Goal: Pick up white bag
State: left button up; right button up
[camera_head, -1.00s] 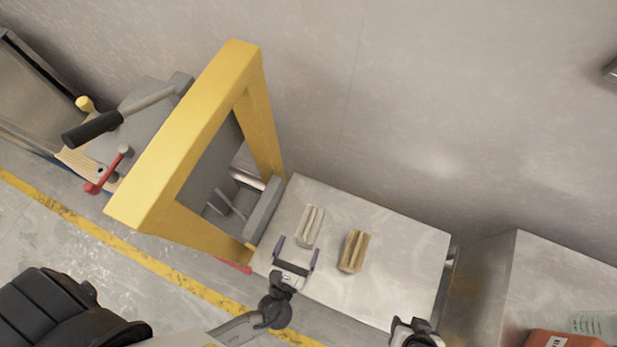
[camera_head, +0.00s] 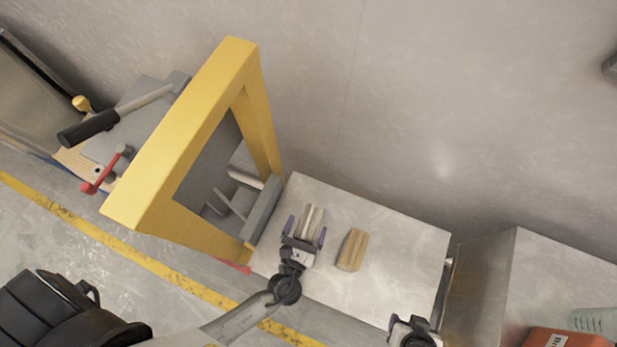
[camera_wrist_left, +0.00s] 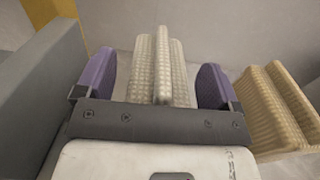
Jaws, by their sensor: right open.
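The white bag (camera_head: 312,219) lies on the metal table, left of a tan bag. My left gripper (camera_head: 305,234) is open at the bag's near end, with one purple finger on each side of it. In the left wrist view the white bag (camera_wrist_left: 160,70) stands between the two fingers (camera_wrist_left: 158,88), with visible gaps on both sides. My right gripper (camera_head: 413,330) is at the table's front right edge, partly cut off by the picture's bottom edge. It is open and apart from both bags.
The tan bag (camera_head: 353,250) lies close to the right of the left gripper; it also shows in the left wrist view (camera_wrist_left: 275,110). A yellow frame (camera_head: 190,130) with a grey plate (camera_head: 262,210) stands left. The metal table (camera_head: 400,240) is clear at right.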

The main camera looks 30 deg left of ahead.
pick_arm(q)
jog(key=c, duration=1.5)
grip_shut()
jog(key=shift+r, duration=0.1)
